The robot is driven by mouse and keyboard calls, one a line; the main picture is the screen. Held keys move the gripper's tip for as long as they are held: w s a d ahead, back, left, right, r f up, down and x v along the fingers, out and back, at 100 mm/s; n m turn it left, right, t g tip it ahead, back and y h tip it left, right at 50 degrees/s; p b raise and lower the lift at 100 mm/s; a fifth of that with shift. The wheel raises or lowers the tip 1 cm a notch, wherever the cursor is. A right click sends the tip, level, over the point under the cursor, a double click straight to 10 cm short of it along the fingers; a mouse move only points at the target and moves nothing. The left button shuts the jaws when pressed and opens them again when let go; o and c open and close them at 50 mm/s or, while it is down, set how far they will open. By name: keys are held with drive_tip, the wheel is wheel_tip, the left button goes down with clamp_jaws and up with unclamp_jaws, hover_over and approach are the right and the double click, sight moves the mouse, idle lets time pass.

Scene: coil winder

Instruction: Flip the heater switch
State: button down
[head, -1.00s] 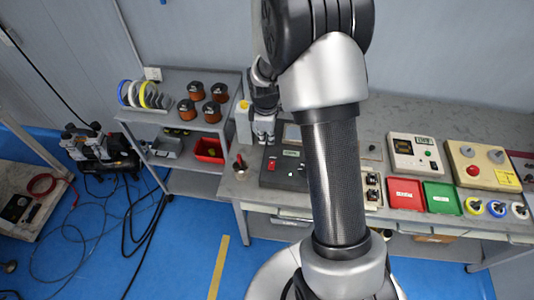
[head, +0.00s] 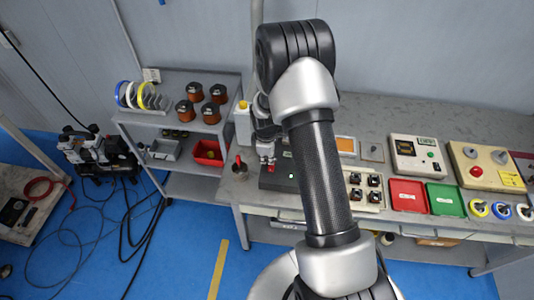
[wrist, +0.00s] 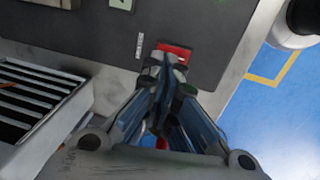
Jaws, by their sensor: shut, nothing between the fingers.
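The heater switch (wrist: 175,49) is a red rocker on a dark grey control box (wrist: 100,35), with a small white label beside it that is too small to read. My gripper (wrist: 163,62) is shut and empty, its fingertips at the near edge of the switch and partly covering it. I cannot tell whether they touch it or which way the rocker is tipped. In the head view the dark box (head: 281,183) sits on the bench, partly behind my arm, and my gripper (head: 267,162) is down over its left part, hiding most of the switch.
A panel of black switches (head: 364,190), a red tray (head: 408,195) and a green tray (head: 446,199) lie to the right. A shelf with copper spools (head: 185,110) stands at the left.

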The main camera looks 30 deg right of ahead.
drive_tip(key=shift+f, duration=0.35)
drive_tip(key=shift+w+d+f+b, duration=0.1)
drive_tip(key=shift+f+b, duration=0.35)
drive_tip(key=shift+f, duration=0.1)
drive_tip(key=shift+r, duration=0.2)
drive_tip(key=shift+s+a, duration=0.5)
drive_tip(key=shift+s, duration=0.2)
drive_tip(key=shift+w+r+p, duration=0.1)
drive_tip(key=shift+r+p, duration=0.05)
drive_tip(key=shift+p, duration=0.15)
